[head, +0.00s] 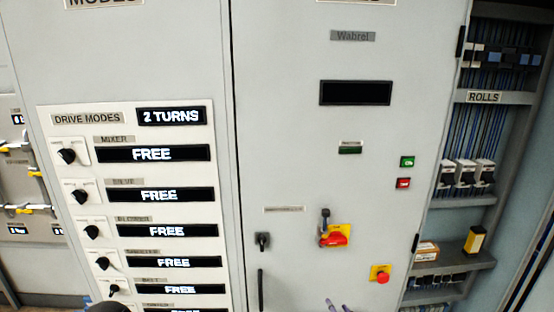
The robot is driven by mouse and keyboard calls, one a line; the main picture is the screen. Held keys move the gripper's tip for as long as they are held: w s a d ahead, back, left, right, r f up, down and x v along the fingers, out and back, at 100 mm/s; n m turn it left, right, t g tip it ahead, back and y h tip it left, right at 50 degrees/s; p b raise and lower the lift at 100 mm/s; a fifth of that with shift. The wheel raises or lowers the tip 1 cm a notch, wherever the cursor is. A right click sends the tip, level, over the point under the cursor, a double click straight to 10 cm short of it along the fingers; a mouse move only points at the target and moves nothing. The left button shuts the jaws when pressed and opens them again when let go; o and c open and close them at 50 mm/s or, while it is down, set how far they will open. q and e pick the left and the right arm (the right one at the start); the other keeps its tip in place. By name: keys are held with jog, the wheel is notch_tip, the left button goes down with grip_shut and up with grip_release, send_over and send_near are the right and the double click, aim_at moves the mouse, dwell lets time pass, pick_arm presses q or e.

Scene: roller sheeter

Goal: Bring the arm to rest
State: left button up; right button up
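At the bottom edge, right of centre, two small greyish tips (338,306) show in front of the cabinet door; they look like the fingertips of my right gripper. The rest of it is cut off, so I cannot tell whether it is open or shut. A dark rounded shape (108,308) shows at the bottom left; I cannot tell whether it is part of my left arm. No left gripper fingers show. Neither arm can be followed in this view.
A drive modes panel (227,240) has black knobs and displays reading FREE; its top display (171,115) reads 2 TURNS. The cabinet door (300,160) carries a red rotary switch (334,236), a red stop button (382,277) and a black handle (261,290). An open bay (485,97) marked ROLLS stands right.

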jog(key=s+a+f+m+g+y, duration=0.1)
jog(key=s+f+m+g, duration=0.15)
jog(key=f, duration=0.35)
jog(key=s+a+f+m+g, duration=0.2)
jog(key=s+f+m, duration=0.1)
jog(key=f, duration=0.4)
jog(key=s+a+f+m+g, duration=0.2)
jog(key=s+f+m+g, duration=0.2)
jog(key=s+f, duration=0.4)
jog(key=s+a+f+m+g+y, duration=0.1)
jog(key=s+a+f+m+g, duration=0.2)
jog(key=s, duration=1.2)
notch_tip(320, 180, down, 5)
jog(key=m+g, duration=0.2)
jog(key=m, duration=0.1)
jog(key=shift+m+y, duration=0.3)
jog(key=shift+m, duration=0.05)
jog(key=shift+w+a, duration=0.1)
